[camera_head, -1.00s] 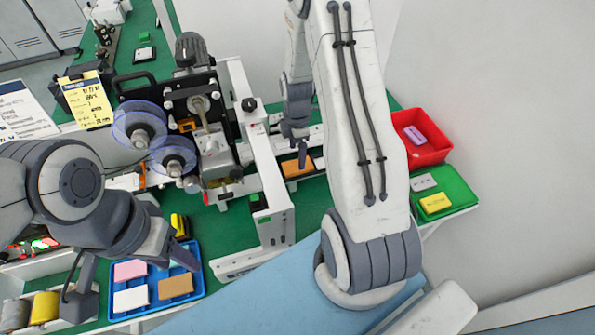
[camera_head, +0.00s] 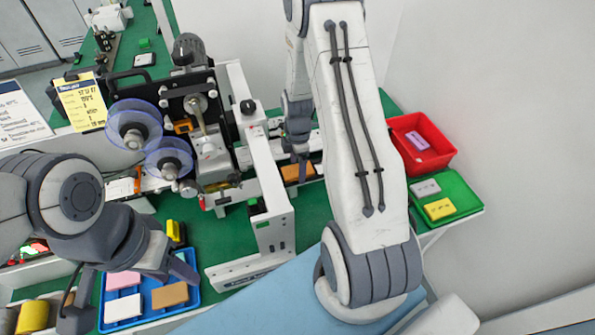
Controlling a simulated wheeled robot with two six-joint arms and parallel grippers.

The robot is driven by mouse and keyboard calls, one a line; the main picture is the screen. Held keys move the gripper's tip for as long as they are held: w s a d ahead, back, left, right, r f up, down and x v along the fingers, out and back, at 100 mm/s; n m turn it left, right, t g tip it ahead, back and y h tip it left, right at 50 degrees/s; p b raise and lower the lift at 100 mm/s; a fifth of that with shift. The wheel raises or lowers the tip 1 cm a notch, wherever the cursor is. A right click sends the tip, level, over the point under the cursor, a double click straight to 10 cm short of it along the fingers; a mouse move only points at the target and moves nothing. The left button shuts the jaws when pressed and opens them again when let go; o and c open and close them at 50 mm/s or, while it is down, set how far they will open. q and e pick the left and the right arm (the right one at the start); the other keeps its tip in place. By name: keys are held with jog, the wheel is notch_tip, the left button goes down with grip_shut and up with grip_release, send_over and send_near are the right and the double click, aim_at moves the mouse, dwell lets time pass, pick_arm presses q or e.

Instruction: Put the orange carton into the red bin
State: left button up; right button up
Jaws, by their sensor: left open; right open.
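The orange carton (camera_head: 292,173) lies on the conveyor strip behind the white frame of the machine, partly hidden by my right gripper. My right gripper (camera_head: 301,165) hangs over the carton with its fingers pointing down; its jaws are open, and whether they touch the carton is unclear. The red bin (camera_head: 436,157) stands at the right end of the table with a purple carton (camera_head: 418,140) inside. My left gripper (camera_head: 135,292) is open and empty above the blue tray (camera_head: 193,297) at the lower left.
The blue tray holds pink, white and tan cartons. A green tray (camera_head: 462,206) with a grey and a yellow carton sits in front of the red bin. The coding machine with two clear reels (camera_head: 134,124) and a white frame (camera_head: 262,190) stands left of my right arm.

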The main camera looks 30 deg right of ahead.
jog(key=c, duration=0.8)
jog(key=shift+r+p, duration=2.05)
jog(key=shift+r, duration=0.5)
jog(key=shift+c, duration=0.3)
jog(key=shift+f, duration=0.1)
